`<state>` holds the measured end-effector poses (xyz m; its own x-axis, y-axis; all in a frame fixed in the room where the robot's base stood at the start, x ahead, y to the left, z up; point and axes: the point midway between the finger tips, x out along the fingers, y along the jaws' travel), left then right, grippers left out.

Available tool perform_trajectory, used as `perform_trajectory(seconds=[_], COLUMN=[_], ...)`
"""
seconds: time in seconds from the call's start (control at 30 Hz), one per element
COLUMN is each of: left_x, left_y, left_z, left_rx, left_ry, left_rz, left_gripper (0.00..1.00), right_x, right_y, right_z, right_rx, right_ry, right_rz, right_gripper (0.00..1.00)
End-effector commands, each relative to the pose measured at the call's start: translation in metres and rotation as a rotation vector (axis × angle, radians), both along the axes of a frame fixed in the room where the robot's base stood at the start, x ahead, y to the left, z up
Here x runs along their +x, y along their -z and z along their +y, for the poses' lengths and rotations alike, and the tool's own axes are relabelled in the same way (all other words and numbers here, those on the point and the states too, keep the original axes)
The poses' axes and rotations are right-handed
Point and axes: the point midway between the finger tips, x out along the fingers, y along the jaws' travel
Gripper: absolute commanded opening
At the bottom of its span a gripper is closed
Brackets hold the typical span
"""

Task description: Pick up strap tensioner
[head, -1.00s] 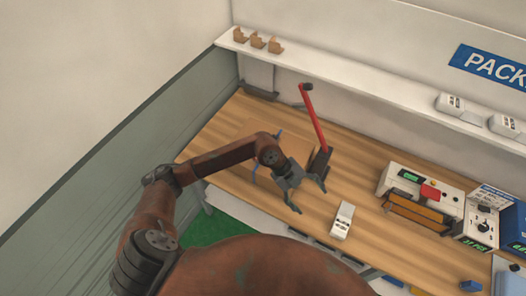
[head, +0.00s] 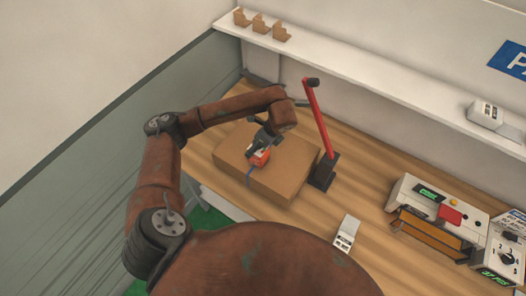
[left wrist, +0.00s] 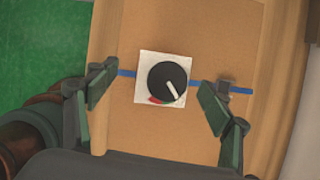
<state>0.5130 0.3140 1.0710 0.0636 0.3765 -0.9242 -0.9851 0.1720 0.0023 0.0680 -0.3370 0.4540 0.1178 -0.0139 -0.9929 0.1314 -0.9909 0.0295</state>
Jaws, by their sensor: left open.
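The strap tensioner (head: 259,158) shows in the head view as a small orange-red body on top of the cardboard box (head: 285,178), partly hidden by my gripper. In the left wrist view the tensioner (left wrist: 168,80) looks like a white square with a round black knob, a white pointer and a red mark. A blue strap (left wrist: 235,91) runs across the box on both sides of it. My left gripper (head: 259,140) is over the box, open, with its fingers (left wrist: 159,88) on either side of the tensioner. I cannot tell whether they touch it. My right gripper is not in view.
A red lever on a dark stand (head: 312,118) rises just right of the box. A white handheld device (head: 346,232) lies on the wooden table (head: 290,232). A machine with a green display (head: 430,198) stands farther right. A shelf (head: 370,85) runs along the wall behind.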

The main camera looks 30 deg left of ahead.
Motion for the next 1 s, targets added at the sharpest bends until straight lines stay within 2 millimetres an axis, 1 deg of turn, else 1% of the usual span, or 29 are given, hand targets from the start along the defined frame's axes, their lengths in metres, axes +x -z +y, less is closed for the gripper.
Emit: perform_trajectory(seconds=[0.03, 0.2, 0.3, 0.37, 0.47, 0.6, 0.7, 0.87, 0.9, 1.0], left_x=[0.001, 0.005, 0.008, 0.009, 0.011, 0.012, 0.013, 0.012, 0.012, 0.012], left_y=[0.004, 0.019, 0.027, 0.034, 0.048, 0.064, 0.068, 0.069, 0.069, 0.069], left_z=[0.001, 0.002, 0.004, 0.008, 0.015, 0.022, 0.023, 0.023, 0.024, 0.024], left_rx=[0.002, 0.002, 0.002, 0.002, 0.002, 0.002, 0.001, 0.001, 0.001, 0.001], left_ry=[0.0, 0.012, 0.014, 0.015, 0.015, 0.014, 0.014, 0.014, 0.014, 0.013], left_rz=[0.002, 0.002, 0.001, 0.004, 0.004, 0.001, -0.001, -0.001, -0.001, -0.001], left_gripper=[0.74, 0.74, 0.74, 0.74, 0.74, 0.74, 0.74, 0.74, 0.73, 0.66], right_x=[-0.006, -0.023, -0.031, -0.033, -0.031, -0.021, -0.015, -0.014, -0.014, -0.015], right_y=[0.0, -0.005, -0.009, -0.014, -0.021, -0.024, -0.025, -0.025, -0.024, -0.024], right_z=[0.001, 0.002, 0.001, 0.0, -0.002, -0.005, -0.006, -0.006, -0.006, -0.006], right_rx=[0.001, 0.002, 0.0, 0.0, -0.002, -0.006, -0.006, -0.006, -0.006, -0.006], right_ry=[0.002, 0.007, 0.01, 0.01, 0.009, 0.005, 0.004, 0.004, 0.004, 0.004], right_rz=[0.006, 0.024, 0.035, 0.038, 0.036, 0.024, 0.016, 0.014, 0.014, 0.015], right_gripper=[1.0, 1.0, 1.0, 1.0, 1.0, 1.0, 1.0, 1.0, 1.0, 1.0])
